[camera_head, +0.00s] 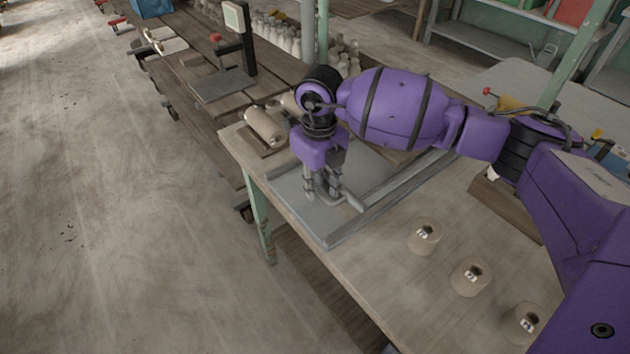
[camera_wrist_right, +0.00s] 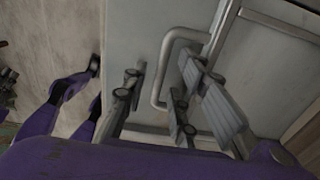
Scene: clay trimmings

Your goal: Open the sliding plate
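The sliding plate (camera_head: 287,192) is a flat grey sheet on the near end of the workbench, beside a raised metal rail (camera_head: 400,200). In the right wrist view the plate (camera_wrist_right: 140,35) fills the middle, with a bent grey bar handle (camera_wrist_right: 158,75) on it. My right gripper (camera_head: 322,195) points down over the plate at the handle. In the wrist view its fingers (camera_wrist_right: 158,100) are apart, one on each side of the handle bar. I cannot tell whether they touch it. My left gripper is not seen in the head view.
Numbered clay-coloured pots (camera_head: 424,236) stand right of the rail. A beige cylinder (camera_head: 265,126) lies behind the plate. A scale (camera_head: 225,83) stands on the wooden bench farther back. The floor (camera_head: 110,210) left of the bench is clear.

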